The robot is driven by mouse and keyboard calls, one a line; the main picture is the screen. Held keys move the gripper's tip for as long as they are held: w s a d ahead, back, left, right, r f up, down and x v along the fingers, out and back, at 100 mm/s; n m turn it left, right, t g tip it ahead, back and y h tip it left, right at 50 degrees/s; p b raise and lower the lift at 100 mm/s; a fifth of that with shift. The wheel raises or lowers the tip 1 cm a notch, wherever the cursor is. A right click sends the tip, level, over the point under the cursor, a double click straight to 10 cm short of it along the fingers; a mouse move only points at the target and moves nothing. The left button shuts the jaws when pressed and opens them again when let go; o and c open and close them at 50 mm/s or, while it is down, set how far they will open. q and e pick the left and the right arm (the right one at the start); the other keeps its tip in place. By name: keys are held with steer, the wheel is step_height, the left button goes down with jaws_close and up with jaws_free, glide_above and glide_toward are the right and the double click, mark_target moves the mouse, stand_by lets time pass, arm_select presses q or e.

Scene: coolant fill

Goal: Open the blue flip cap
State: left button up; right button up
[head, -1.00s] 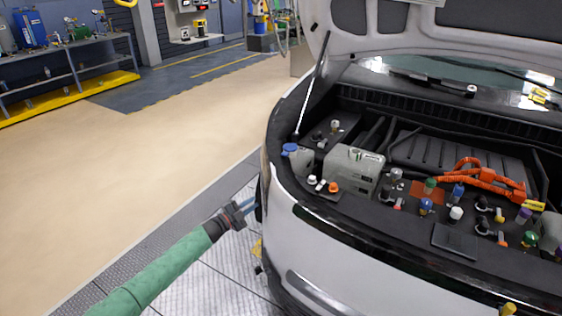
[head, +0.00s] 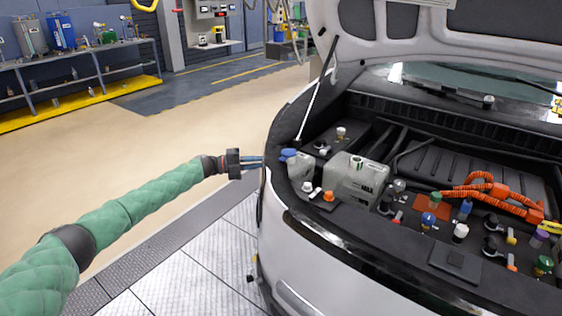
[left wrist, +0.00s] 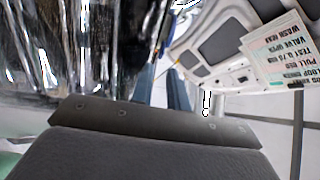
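The blue flip cap (head: 288,155) sits on top of a small pale reservoir (head: 300,170) at the left front corner of the engine bay. It looks closed, but it is too small to be sure. My left gripper (head: 262,162) is just left of the cap in the head view, by the fender edge, with its blue fingers pointing right. They look apart from the cap. In the left wrist view the two blue fingers (left wrist: 163,85) stand apart with nothing between them. My right gripper is not in view.
A larger grey tank (head: 356,182) stands right of the reservoir, with white and orange caps (head: 328,196) in front. The thin hood prop (head: 318,92) rises behind the blue cap to the raised hood (head: 440,40). The floor left of the car is clear.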

mark_target(276, 167)
arm_select(q)
steer(key=d, duration=0.2)
steer(key=d+p, duration=0.1)
steer(key=d, duration=0.2)
steer(key=w+d, duration=0.1)
steer(key=d, duration=0.1)
steer(key=shift+d+r+p, duration=0.15)
steer(key=shift+d+p, duration=0.05)
steer(key=shift+p, duration=0.15)
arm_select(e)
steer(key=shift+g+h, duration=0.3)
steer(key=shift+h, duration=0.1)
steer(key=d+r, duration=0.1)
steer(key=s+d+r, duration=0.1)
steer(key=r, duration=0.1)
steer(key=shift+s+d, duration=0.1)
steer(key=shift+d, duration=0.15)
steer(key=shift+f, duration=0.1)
arm_select(q)
steer(key=shift+w, duration=0.1)
steer(key=shift+c, duration=0.5)
jaws_close()
